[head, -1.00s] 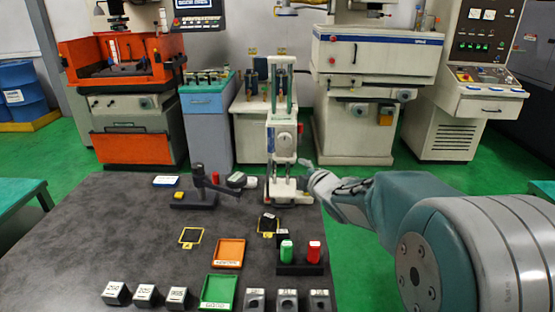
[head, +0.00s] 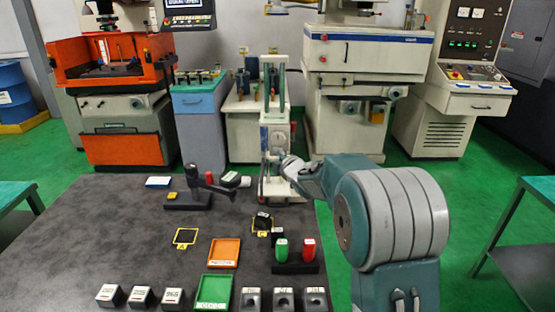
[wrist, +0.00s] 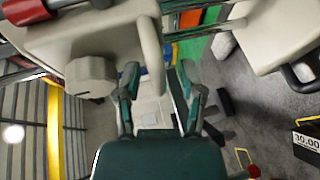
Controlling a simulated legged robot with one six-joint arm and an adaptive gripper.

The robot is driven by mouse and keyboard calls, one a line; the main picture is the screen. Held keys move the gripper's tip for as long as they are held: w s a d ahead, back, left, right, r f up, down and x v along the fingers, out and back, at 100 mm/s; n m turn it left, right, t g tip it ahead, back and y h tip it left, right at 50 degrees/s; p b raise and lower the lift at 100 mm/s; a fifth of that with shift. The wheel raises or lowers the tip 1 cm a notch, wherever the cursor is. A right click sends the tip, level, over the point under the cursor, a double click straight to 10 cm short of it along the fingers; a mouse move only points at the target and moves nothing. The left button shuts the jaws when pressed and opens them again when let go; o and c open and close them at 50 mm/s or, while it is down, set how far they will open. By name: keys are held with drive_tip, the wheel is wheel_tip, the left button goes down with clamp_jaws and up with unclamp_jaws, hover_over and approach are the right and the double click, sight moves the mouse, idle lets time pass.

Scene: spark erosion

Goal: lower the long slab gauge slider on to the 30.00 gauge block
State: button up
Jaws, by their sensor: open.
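The tall slab gauge stand (head: 274,135) stands at the back of the dark table, with a pale slider housing on its uprights. In the wrist view the pale housing (wrist: 120,40) with a round knob (wrist: 91,78) is close by on the left. My gripper (wrist: 155,88) is open beside it, its two green fingers apart, with no object clearly held between them. In the head view my gripper (head: 285,166) overlaps the stand's lower part; contact cannot be told. A dark item labelled 30.00 (wrist: 306,143) shows at the wrist view's right edge; that label is unreadable in the head view.
A dark small stand (head: 195,190) is left of the gauge. Orange tray (head: 225,252), green tray (head: 214,291), yellow frame (head: 185,237) and a holder with green (head: 281,249) and red (head: 308,248) pieces lie nearer. The table's left middle is clear.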

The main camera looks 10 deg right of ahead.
drive_tip(key=shift+d, duration=0.1)
clamp_jaws()
drive_tip(key=shift+s+f, duration=0.1)
drive_tip(key=shift+f, duration=3.3)
unclamp_jaws()
drive_tip(key=shift+f, duration=0.15)
drive_tip(key=shift+r, duration=0.2)
drive_tip(key=v, duration=1.1)
drive_tip(key=shift+s, duration=0.35)
